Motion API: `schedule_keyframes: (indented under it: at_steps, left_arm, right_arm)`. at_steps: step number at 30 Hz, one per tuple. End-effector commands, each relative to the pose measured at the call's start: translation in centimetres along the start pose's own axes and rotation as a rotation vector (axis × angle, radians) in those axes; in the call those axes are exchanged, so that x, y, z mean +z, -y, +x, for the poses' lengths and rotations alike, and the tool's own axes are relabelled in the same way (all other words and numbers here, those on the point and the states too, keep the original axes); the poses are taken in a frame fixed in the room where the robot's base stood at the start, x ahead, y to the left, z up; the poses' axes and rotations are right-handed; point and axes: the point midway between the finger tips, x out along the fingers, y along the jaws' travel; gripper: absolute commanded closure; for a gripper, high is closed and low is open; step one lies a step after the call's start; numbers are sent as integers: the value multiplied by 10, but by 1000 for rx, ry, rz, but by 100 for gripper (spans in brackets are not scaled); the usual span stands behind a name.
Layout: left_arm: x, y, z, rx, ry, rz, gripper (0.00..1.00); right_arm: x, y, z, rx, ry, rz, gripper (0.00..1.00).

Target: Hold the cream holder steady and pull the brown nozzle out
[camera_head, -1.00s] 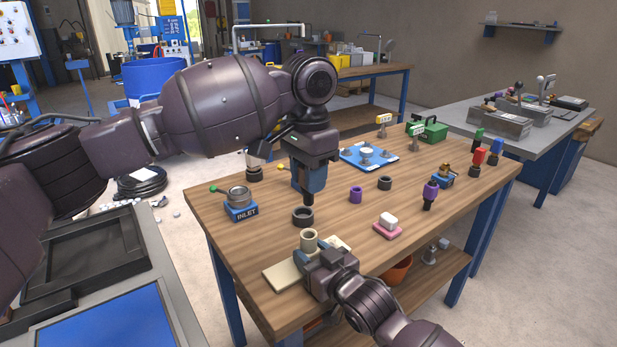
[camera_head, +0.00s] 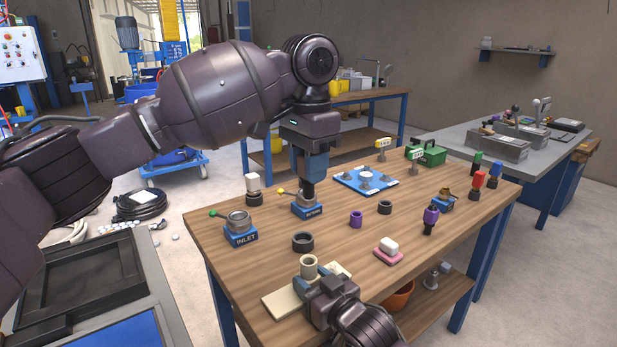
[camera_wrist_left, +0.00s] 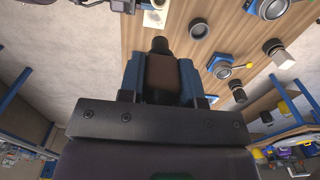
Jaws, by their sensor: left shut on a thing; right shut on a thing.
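The cream holder (camera_head: 309,267) is an upright round cup on a flat cream base (camera_head: 283,302) at the table's front edge. My right gripper (camera_head: 316,283) is shut on it from the front right. The brown nozzle (camera_wrist_left: 161,76) is between the blue fingers of my left gripper (camera_wrist_left: 160,82), its black tip (camera_wrist_left: 160,45) sticking out. In the head view my left gripper (camera_head: 308,178) is above and behind the holder, clearly apart from it, with the dark nozzle tip (camera_head: 306,192) pointing down. The holder's top is open.
A blue block with a yellow lever (camera_head: 307,208) shows just below the nozzle tip. The blue INLET block (camera_head: 240,232) stands to its left, a black ring (camera_head: 303,242) in front. A purple ring (camera_head: 356,218) and a pink block with a white top (camera_head: 388,251) are to the right.

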Motion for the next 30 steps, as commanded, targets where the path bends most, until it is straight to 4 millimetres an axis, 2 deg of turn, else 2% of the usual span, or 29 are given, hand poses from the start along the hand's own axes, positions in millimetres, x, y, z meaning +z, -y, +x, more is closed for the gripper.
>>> schedule_keyframes:
  at_steps: [13,24,25,26,30]
  left_arm:
    - [0,0,-36,0,-2,1,99]
    - [0,0,-42,0,-1,1,99]
    - [0,0,-42,0,-1,1,99]
    - [0,0,-42,0,-1,1,99]
    - [0,0,-42,0,-1,1,99]
  right_arm:
    - [0,0,0,0,1,0,80]
    - [0,0,0,0,0,0,80]
    - [0,0,0,0,0,0,55]
    - [0,0,0,0,0,0,51]
    - [0,0,0,0,0,0,51]
